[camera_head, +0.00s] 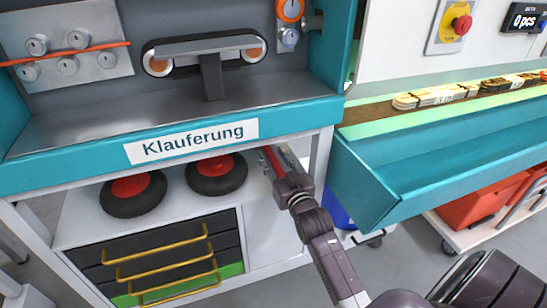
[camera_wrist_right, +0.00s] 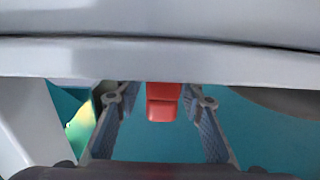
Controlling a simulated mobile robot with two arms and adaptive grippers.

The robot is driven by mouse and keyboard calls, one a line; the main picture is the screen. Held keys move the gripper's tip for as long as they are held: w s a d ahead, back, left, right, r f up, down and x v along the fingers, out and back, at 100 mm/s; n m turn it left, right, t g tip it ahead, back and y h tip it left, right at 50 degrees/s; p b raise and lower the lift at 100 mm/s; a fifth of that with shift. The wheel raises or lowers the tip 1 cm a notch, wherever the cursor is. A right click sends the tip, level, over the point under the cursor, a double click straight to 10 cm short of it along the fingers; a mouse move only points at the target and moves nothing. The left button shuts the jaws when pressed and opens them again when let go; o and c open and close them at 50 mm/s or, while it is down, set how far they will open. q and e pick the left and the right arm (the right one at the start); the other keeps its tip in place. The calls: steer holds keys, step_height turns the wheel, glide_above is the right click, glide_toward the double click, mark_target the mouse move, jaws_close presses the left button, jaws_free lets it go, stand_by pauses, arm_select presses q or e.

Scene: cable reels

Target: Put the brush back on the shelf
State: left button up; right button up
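A red, narrow piece (camera_head: 271,160), which looks like the brush's handle, shows beside my right gripper (camera_head: 284,168) in the head view, under the front edge of the bench. In the right wrist view the red piece (camera_wrist_right: 163,102) lies between the two fingers of my right gripper (camera_wrist_right: 158,95), with a gap on each side. The fingers are apart. The rest of the red piece is hidden behind a grey edge (camera_wrist_right: 160,60). The lower shelf (camera_head: 75,225) is white. My left gripper is not in view.
Two black wheels with red hubs (camera_head: 132,187) (camera_head: 216,173) lie on the lower shelf, left of my gripper. A drawer unit with yellow handles (camera_head: 170,262) is below. The teal bench front labelled Klauferung (camera_head: 60,152) is above. A teal chute (camera_head: 440,165) and red bins (camera_head: 480,203) are right.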

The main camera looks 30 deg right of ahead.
steer(key=shift+s, duration=0.1)
